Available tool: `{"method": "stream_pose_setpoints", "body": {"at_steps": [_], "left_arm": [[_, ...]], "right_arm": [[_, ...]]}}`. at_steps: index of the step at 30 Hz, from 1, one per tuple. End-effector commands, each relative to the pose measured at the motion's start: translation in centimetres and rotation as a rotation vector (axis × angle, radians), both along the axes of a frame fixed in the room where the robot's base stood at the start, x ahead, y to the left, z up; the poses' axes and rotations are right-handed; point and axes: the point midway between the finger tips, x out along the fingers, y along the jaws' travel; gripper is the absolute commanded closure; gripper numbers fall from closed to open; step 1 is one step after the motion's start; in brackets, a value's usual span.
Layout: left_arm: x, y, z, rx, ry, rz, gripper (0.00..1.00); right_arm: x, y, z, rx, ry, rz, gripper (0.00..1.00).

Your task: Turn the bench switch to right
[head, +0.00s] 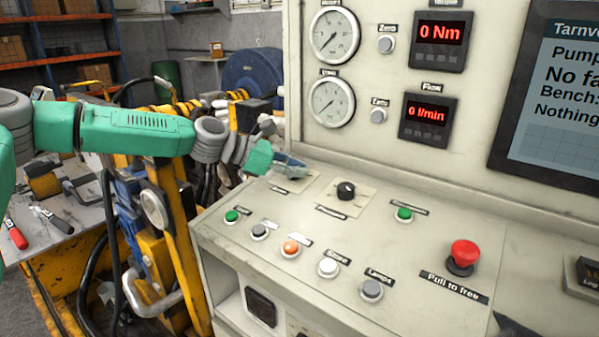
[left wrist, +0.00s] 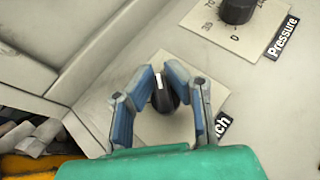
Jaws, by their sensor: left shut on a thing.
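The bench switch is a black knob (left wrist: 165,98) with a white mark, on a square cream plate (left wrist: 210,97) in the left wrist view. Its mark points to the top of that picture, slightly left. The label beside it is partly hidden, with "ch" showing. My left gripper (left wrist: 162,80) is shut on the knob, with a blue-grey finger on each side. In the head view my left gripper (head: 291,168) is at the back left of the sloping panel and hides the knob; part of the plate (head: 297,185) shows. My right gripper is not in view.
The pressure knob (head: 346,190) stands close to the right of the switch. Several push buttons, including an orange one (head: 290,249), line the panel's front. A red stop button (head: 463,257) stands at right. Gauges and displays rise behind; both displays read 0.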

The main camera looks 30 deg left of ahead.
Motion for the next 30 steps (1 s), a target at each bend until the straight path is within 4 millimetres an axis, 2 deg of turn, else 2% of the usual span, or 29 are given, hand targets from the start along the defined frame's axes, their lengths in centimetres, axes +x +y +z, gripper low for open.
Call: {"method": "stream_pose_setpoints", "body": {"at_steps": [1, 30], "left_arm": [[-0.20, 0.08, -0.55, 0.002, 0.010, -0.007, 1.00], [-0.25, 0.11, -0.54, 0.007, 0.010, -0.040, 1.00]], "right_arm": [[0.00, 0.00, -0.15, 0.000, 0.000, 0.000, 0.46], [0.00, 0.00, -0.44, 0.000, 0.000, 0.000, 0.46]]}}
